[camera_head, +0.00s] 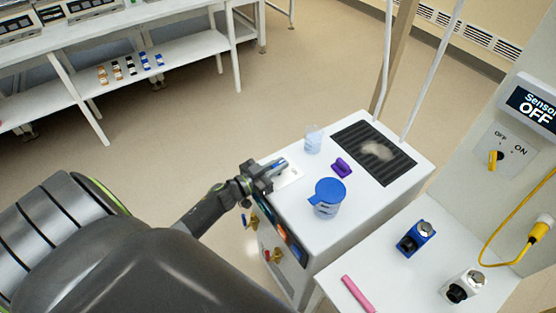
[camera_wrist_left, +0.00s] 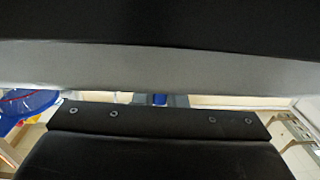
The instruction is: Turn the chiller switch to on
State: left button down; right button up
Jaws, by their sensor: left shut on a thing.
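The white chiller cabinet (camera_head: 318,232) stands in the middle of the head view, with a small display panel on its left side. My left gripper (camera_head: 274,170) is at the left edge of its top, over a small white plate (camera_head: 291,177). The gripper is shut on a small part there, which looks like the chiller switch. The fingers mostly hide that part, so I cannot read its setting. In the left wrist view a small blue bit (camera_wrist_left: 160,99) shows between the fingers. My right gripper is not in view.
A blue-lidded jug (camera_head: 327,198), a purple object (camera_head: 342,167) and a clear beaker (camera_head: 313,140) stand on the cabinet top near my gripper. A dark grate (camera_head: 374,152) lies behind. At right, a yellow knob (camera_head: 494,157) sits at OFF below a "Sensor OFF" display (camera_head: 532,104).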

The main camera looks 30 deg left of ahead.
pick_arm(q)
jog(key=shift+h, duration=0.3)
jog(key=c, duration=1.5)
grip_release()
jog(key=b+v, duration=0.2)
jog(key=v, duration=0.6)
jog(key=b+v, duration=0.1)
jog(key=v, duration=0.8)
jog(key=shift+s+a+r+b, duration=0.15)
jog(key=shift+a+r+b, duration=0.05)
jog(key=shift+b, duration=0.2)
